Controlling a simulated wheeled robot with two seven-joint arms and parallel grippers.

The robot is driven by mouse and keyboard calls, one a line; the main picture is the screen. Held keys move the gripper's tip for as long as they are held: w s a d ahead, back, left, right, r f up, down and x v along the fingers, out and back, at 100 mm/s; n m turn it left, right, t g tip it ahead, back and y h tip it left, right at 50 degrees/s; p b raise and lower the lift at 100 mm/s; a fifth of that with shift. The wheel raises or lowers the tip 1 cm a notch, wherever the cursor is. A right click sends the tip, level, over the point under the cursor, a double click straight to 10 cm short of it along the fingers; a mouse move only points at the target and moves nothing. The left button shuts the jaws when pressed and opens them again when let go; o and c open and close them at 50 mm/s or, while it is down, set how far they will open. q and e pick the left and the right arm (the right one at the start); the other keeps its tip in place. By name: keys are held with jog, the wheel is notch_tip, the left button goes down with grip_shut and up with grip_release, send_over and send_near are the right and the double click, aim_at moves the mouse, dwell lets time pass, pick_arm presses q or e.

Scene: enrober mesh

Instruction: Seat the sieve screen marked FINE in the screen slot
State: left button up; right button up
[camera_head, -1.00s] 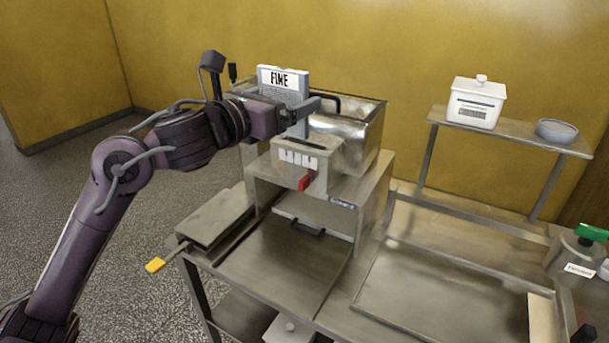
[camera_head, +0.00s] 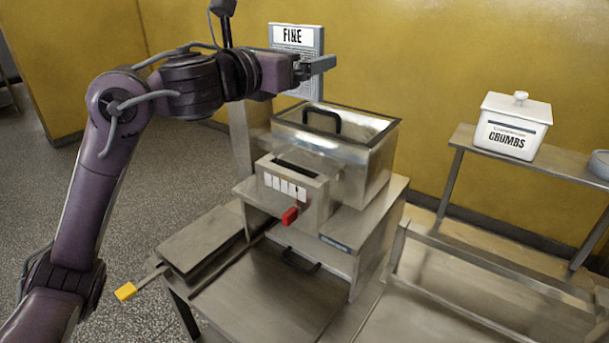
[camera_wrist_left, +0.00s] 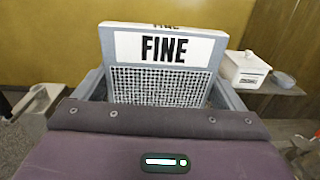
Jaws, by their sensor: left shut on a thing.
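The sieve screen marked FINE (camera_head: 292,37) is a grey-framed mesh panel with a white label. My left gripper (camera_head: 318,66) is shut on it and holds it upright in the air, above and behind the machine. The left wrist view shows its label and mesh (camera_wrist_left: 163,85) between the fingers. The screen slot (camera_head: 296,168) looks like the dark opening on top of the metal housing with the white marked strip and red knob (camera_head: 290,216). The slot is empty at the top. The screen is apart from it. My right gripper is out of view.
An open metal hopper (camera_head: 365,160) with a black handle stands right behind the slot housing. A yellow-tipped lever (camera_head: 126,291) sticks out at the left. A white CRUMBS canister (camera_head: 516,125) stands on a raised shelf (camera_head: 475,148) at the right.

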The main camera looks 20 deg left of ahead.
pick_arm(q)
notch_tip(320, 180, down, 6)
jog(key=s, duration=0.1)
send_over(294, 160)
jog(key=s, duration=0.3)
notch_tip(294, 160, down, 8)
jog(key=f, duration=0.3)
jog(key=f+b, duration=0.1)
jog(key=shift+w+d+f, duration=0.1)
jog(key=shift+w+d, duration=0.2)
jog(key=shift+d, duration=0.05)
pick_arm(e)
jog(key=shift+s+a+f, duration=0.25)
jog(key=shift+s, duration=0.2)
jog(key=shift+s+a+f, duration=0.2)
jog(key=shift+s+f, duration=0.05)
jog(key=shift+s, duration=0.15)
pick_arm(q)
jog(key=o, duration=0.7)
jog(key=shift+b+v, duration=2.15)
jog(key=shift+v, duration=3.85)
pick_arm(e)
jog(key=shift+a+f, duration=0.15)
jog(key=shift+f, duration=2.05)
